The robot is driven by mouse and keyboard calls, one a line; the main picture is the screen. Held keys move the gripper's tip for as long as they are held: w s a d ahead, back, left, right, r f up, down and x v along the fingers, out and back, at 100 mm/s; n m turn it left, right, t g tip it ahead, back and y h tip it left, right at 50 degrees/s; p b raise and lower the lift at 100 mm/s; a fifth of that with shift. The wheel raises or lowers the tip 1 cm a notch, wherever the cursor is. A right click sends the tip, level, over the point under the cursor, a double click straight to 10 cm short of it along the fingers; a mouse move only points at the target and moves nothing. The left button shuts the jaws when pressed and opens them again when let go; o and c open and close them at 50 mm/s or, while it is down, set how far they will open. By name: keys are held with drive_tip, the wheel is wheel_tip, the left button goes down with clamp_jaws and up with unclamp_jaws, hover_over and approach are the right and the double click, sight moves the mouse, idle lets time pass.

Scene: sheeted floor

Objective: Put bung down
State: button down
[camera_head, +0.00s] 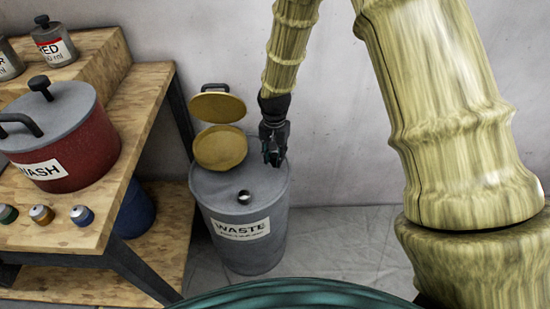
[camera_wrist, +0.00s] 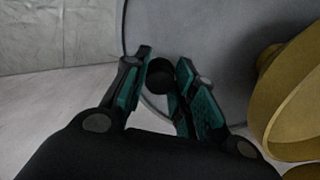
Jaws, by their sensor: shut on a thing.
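My gripper (camera_head: 274,158) is over the back right part of the grey WASTE drum (camera_head: 236,258) in the head view. In the wrist view its fingers (camera_wrist: 160,80) are closed around a small dark round piece, which looks to be the bung (camera_wrist: 159,72). The bung cannot be made out clearly in the head view. The drum's top (camera_wrist: 220,40) fills the upper right of the wrist view. A small round opening (camera_head: 244,197) with a pale rim shows near the front of the drum top. I cannot tell whether the bung touches the drum.
A yellow funnel (camera_head: 220,148) with its yellow lid (camera_head: 217,107) raised stands on the drum's back left, close to my gripper. A wooden bench (camera_head: 140,125) at left holds a red WASH pot (camera_head: 75,145) and several small caps. The floor right of the drum is clear.

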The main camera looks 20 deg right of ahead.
sight(274, 155)
drive_tip(key=shift+f, duration=0.7)
drive_tip(key=shift+f, duration=0.15)
drive_tip(key=c, duration=1.2)
unclamp_jaws()
drive_tip(key=shift+o, duration=0.2)
wheel_tip(274, 155, up, 12)
drive_tip(key=shift+p, duration=0.3)
